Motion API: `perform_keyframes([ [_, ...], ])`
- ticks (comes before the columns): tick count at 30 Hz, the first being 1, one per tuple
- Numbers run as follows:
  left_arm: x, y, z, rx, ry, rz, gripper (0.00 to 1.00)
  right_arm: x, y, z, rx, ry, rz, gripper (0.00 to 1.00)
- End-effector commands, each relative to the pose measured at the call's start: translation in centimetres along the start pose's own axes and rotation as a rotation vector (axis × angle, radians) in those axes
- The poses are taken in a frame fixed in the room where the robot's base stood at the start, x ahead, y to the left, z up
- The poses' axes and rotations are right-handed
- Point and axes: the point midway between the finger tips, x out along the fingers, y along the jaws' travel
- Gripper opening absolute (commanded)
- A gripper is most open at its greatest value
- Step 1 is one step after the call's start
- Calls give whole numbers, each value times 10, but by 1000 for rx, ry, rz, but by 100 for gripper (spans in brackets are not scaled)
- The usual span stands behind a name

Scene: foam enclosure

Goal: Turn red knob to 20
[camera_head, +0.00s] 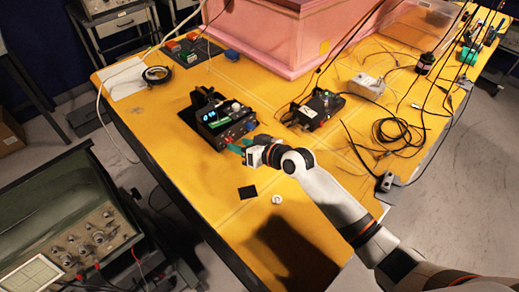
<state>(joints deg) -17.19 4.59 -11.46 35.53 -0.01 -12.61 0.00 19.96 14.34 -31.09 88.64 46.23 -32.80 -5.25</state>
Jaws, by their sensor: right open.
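A small black bench device (213,117) with lit cyan digits stands on the yellow table, left of centre. Its front panel carries several small knobs and sockets, some red and blue. The red knob is too small to pick out with certainty, and its setting cannot be read. My right gripper (240,148), with teal fingers, is open right at the lower front edge of this device. I cannot tell whether the fingers touch the panel. My left gripper is not in view.
The yellow table (190,165) is clear at the front apart from a black square (247,192) and a small white ring (277,199). A second black box (318,109) with cables stands to the right. A pink foam enclosure (285,40) stands behind. An oscilloscope (75,235) is at lower left.

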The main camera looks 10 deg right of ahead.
Motion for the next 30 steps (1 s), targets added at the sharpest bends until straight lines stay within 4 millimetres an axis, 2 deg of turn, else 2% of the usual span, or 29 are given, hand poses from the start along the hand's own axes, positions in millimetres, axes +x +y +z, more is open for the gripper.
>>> perform_keyframes([
  [6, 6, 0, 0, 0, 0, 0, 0, -44, -2, -2, -1, 0, -2, 43],
  [12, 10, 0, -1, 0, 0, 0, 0, -74, -2, -1, -1, 0, -2, 43],
  [18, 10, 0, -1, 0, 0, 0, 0, -87, -1, -1, 1, 1, -1, 43],
  [30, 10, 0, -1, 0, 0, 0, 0, -87, 0, 0, 1, 0, -1, 43],
])
